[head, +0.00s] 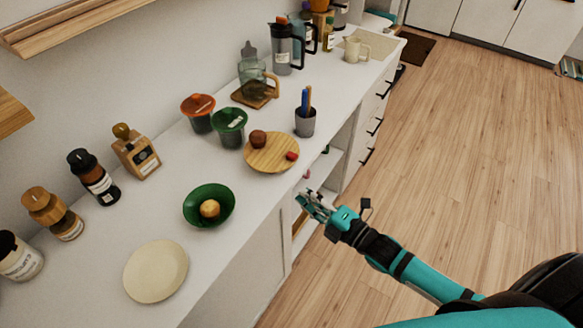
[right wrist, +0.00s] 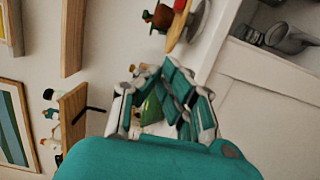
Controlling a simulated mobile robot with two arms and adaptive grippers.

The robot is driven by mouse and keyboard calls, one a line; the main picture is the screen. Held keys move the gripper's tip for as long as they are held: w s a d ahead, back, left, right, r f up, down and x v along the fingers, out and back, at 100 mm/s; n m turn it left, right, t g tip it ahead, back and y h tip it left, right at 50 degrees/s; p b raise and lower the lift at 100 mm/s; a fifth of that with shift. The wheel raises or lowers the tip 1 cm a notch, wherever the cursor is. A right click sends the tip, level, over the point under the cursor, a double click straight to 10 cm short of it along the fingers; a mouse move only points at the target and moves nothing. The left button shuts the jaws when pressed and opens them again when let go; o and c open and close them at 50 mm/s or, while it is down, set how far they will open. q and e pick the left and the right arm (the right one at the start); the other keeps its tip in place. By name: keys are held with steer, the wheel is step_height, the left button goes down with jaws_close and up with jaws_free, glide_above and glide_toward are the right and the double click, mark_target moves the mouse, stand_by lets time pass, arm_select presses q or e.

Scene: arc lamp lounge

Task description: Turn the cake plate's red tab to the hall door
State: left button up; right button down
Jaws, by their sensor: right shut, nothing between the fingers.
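The cake plate (head: 268,164) is a round wooden board on the white counter, near its front edge. Its red tab (head: 291,156) sits at the plate's right rim, on the side toward the counter's front edge. A small brown cake (head: 258,138) stands at the plate's back left. The plate's edge also shows at the top of the right wrist view (right wrist: 178,27). My right gripper (head: 308,201) is shut and empty, in front of the counter edge and apart from the plate. I cannot tell which far panel is the hall door. My left gripper is out of view.
A green bowl (head: 190,216) with a bun and a cream plate (head: 134,286) stand to the left. Two lidded tubs (head: 229,142) stand behind the cake plate, and a grey pen cup (head: 305,127) to its right. White panels (head: 477,22) and a dark mat (head: 413,50) lie far off.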

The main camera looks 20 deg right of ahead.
steer(key=w, duration=0.3)
steer(key=w+a+p, duration=0.1)
steer(key=w, duration=0.5)
steer(key=shift+w+a+p, duration=0.25)
steer(key=shift+a+p, duration=0.05)
steer(key=shift+a, duration=0.05)
steer(key=shift+w+d, duration=0.3)
steer(key=shift+d, duration=0.15)
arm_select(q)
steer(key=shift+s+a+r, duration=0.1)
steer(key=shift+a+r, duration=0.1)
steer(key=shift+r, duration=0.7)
